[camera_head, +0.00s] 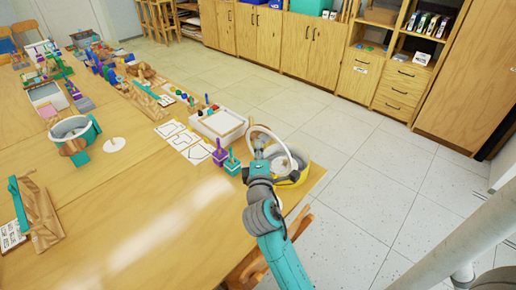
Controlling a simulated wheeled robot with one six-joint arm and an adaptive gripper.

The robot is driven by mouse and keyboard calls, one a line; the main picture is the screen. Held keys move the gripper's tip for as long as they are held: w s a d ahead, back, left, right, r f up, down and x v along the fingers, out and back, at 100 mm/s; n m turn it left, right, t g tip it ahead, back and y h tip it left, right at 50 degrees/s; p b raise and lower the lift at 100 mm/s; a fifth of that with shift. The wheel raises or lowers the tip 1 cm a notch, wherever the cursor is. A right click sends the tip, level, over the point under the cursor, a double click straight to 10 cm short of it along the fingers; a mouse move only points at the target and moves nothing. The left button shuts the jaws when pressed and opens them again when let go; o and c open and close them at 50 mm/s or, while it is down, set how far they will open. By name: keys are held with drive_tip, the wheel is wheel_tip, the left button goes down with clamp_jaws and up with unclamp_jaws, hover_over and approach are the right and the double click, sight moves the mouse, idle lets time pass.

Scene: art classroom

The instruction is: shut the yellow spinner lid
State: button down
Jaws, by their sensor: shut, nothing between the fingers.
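The yellow spinner (301,177) stands at the near right corner of the long wooden table, a round pale tub with yellow on its outer side. Its lid (290,143) is raised and tilted, seen as a pale ring above the tub's far left side. My gripper (257,136) is shut and empty at the left of the lid, overlapping its ring in the picture. I cannot tell whether it touches the lid. My gripper and wrist hide the left part of the tub.
A teal spinner (91,131) and a white disc (114,145) sit farther left on the table. Purple (220,156) and teal (232,166) blocks stand just left of my gripper, with a white tray (218,124) behind. Wooden cabinets line the back.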

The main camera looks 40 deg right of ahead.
drive_tip(key=d+m+g+y, duration=0.3)
drive_tip(key=d+m+y, duration=0.2)
drive_tip(key=d, duration=1)
drive_tip(key=d+f+m+g+y, duration=0.1)
drive_tip(key=d+f+m+y, duration=0.3)
drive_tip(key=d+f+y, duration=0.3)
drive_tip(key=shift+w+d+f+g, duration=0.4)
drive_tip(key=shift+d+f, duration=1.25)
drive_tip(key=shift+f, duration=1)
drive_tip(key=shift+f, duration=0.15)
